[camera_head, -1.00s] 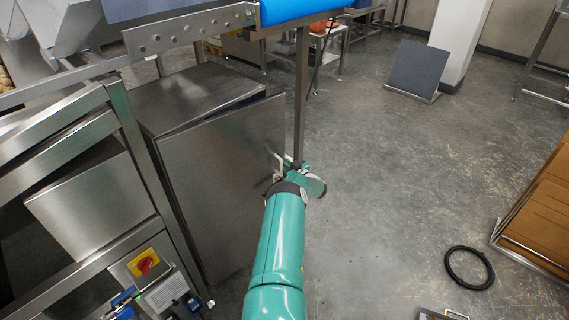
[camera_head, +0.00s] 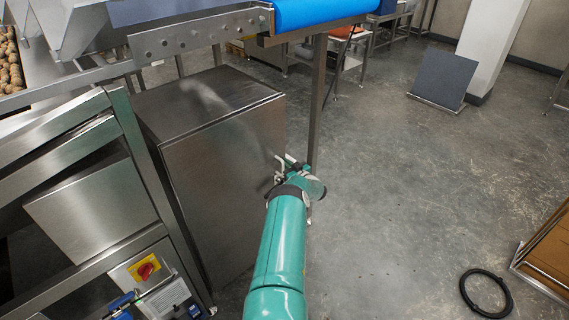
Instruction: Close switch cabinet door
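The switch cabinet (camera_head: 205,95) is a grey metal box at the left of centre, under the conveyor frame. Its door (camera_head: 222,165) faces right and towards me and sits nearly flush with the body, with only a thin seam along the top edge. My gripper (camera_head: 281,168) is at the door's right edge, beside the door handle. The green wrist and arm hide most of the gripper. I cannot tell whether its fingers are open or shut, or whether they touch the handle.
A steel frame with a red and yellow switch (camera_head: 144,268) stands at the left. A conveyor with a blue belt (camera_head: 310,10) runs above, and its leg (camera_head: 317,105) stands just behind my gripper. A black hose ring (camera_head: 486,293) lies at the right. The middle floor is clear.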

